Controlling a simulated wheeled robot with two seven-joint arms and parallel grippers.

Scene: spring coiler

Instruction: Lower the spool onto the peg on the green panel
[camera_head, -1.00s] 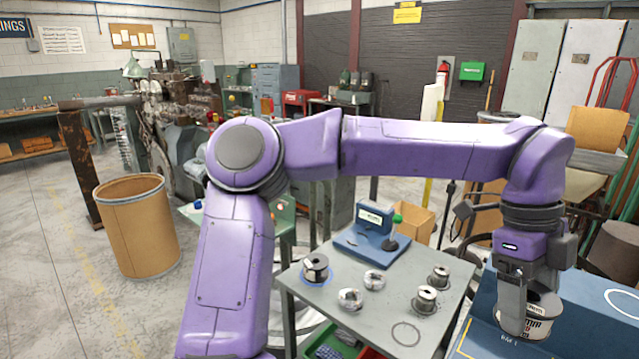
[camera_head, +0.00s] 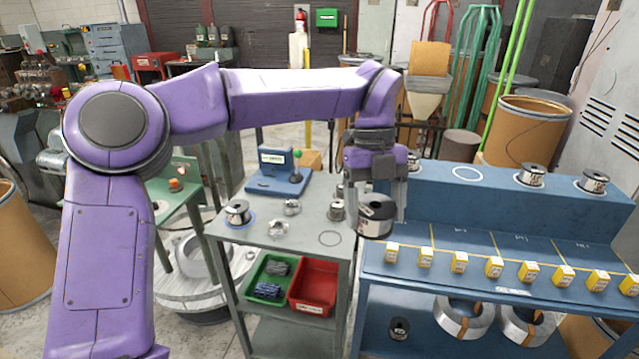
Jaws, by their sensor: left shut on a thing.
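My left gripper (camera_head: 376,190) points down and is shut on a dark spool (camera_head: 375,222) with a pale label. The spool hangs over the gap between the grey table (camera_head: 345,255) and the blue bench, apart from both as far as I can tell. A green panel (camera_head: 182,172) stands on a green stand at the left, partly behind my left arm. An orange knob shows on it, but I cannot make out a peg. My right gripper is out of view.
Green and red bins sit below.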

